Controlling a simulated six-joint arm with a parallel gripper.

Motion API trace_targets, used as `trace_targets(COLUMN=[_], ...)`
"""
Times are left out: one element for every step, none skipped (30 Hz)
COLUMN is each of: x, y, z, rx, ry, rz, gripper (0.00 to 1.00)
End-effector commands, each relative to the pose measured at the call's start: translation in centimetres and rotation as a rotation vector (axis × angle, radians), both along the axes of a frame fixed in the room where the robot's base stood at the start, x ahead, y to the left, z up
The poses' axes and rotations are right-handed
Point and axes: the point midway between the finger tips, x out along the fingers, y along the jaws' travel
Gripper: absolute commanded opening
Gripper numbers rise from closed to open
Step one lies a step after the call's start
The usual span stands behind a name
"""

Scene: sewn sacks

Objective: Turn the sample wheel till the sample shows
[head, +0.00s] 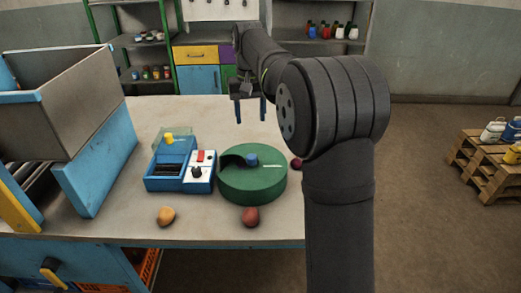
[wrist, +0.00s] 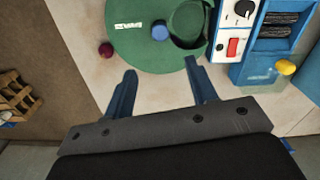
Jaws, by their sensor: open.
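The sample wheel (head: 252,183) is a round green disc on the table with a blue knob (head: 252,159) on top, a dark cut-out on one side and a small white label. It also shows in the wrist view (wrist: 140,45), with its knob (wrist: 160,32) near the middle and the cut-out at right. I cannot make out a sample in the cut-out. My gripper (head: 251,118) is above the table behind the wheel, its two blue fingers apart and empty. In the wrist view the open fingers (wrist: 157,82) point toward the wheel's edge, short of the knob.
A blue device (head: 165,184) with a white control panel (head: 200,178) stands left of the wheel. A yellowish ball (head: 166,216), a reddish ball (head: 251,217) and a dark red ball (head: 296,163) lie around. A large grey bin (head: 78,100) stands at left. Behind the wheel the table is clear.

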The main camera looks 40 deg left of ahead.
Motion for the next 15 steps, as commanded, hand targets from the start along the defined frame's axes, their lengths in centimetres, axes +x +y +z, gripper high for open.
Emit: trace_targets(x=[0.0, 0.0, -0.1, -0.1, -0.1, -0.1, -0.1, -0.1, -0.1, -0.1, -0.1, -0.1, -0.1, -0.1, -0.1], y=[-0.1, -0.1, -0.1, -0.1, -0.1, -0.1, -0.1, -0.1, -0.1, -0.1, -0.1, -0.1, 0.0, -0.1, 0.0], z=[-1.2, -1.8, -2.7, -3.4, -4.1, -5.0, -5.6, -6.3, -7.2, -7.8, -8.5, -9.4, -10.0, -10.6, -11.3], rx=[-0.004, -0.004, -0.004, -0.005, -0.004, -0.004, -0.003, -0.004, -0.003, -0.003, -0.003, -0.004, -0.003, -0.004, -0.002], ry=[0.003, 0.003, 0.003, 0.003, 0.003, 0.003, 0.002, 0.003, 0.002, 0.002, 0.002, 0.003, 0.002, 0.003, 0.002], rz=[0.0, 0.0, 0.0, -0.001, -0.001, -0.001, -0.001, -0.001, -0.001, -0.001, -0.001, -0.001, -0.001, -0.001, -0.001], gripper=[0.52, 0.52, 0.52, 0.52, 0.52, 0.52, 0.52, 0.52, 0.52, 0.52, 0.52, 0.52, 0.52, 0.52, 0.52])
